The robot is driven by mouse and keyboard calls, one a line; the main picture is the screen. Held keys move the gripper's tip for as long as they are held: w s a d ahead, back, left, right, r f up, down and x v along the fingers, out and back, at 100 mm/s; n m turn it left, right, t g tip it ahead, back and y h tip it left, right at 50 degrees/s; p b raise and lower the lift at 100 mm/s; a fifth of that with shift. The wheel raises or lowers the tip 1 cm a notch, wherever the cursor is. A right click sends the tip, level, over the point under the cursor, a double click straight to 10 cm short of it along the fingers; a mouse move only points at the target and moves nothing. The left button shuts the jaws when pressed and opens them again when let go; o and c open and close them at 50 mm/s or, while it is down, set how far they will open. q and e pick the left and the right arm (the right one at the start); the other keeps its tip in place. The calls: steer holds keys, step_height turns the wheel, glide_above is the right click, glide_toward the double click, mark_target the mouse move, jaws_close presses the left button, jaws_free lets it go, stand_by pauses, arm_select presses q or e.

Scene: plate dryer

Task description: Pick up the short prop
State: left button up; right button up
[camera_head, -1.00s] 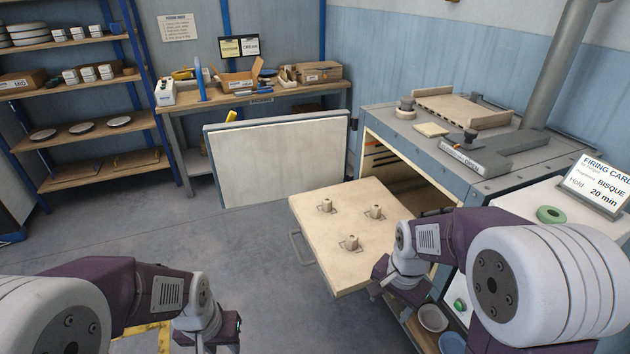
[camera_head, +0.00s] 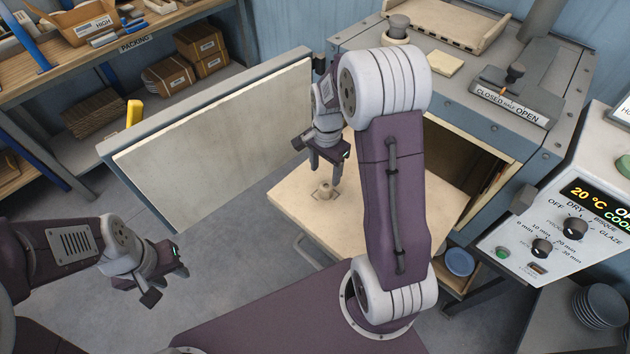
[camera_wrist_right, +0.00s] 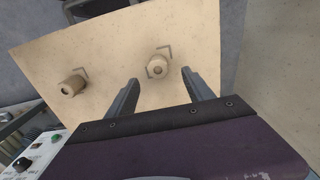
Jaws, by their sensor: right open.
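Small beige props stand on the pale pulled-out board (camera_head: 290,218). One prop (camera_head: 325,190) shows in the head view, just below my right gripper (camera_head: 325,168). The right wrist view shows two props: one (camera_wrist_right: 158,65) ahead between the lines of the open fingers (camera_wrist_right: 162,95), and one (camera_wrist_right: 72,86) further left. Each stands by a dark corner mark. I cannot tell from these views which is the short one. My right gripper is open and empty above the board. My left gripper (camera_head: 166,284) hangs open and empty over the floor at left. My right arm hides part of the board.
The kiln (camera_head: 480,135) stands behind the board, its chamber open. Its door panel (camera_head: 215,130) stands swung out at left. A control box (camera_head: 560,215) is at right. A shelf with boxes (camera_head: 200,38) is at the back left. Floor is clear between left gripper and board.

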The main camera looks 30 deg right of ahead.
mark_target(326, 186)
steer(key=shift+s+d+f, duration=0.35)
steer(key=shift+s+f, duration=0.15)
steer(key=shift+s, duration=0.25)
steer(key=shift+w+a+f, duration=0.1)
steer(key=shift+w+f, duration=0.1)
steer(key=shift+f, duration=0.4)
steer(key=shift+w+a+f, duration=0.1)
steer(key=shift+w+f, duration=0.05)
steer(key=shift+f, duration=0.45)
steer(key=shift+w+f, duration=0.2)
step_height(326, 186, down, 4)
steer(key=shift+s+f, duration=0.15)
steer(key=shift+f, duration=0.1)
steer(key=shift+w+f, duration=0.2)
steer(key=shift+f, duration=0.15)
steer(key=shift+s+r, duration=0.1)
jaws_close()
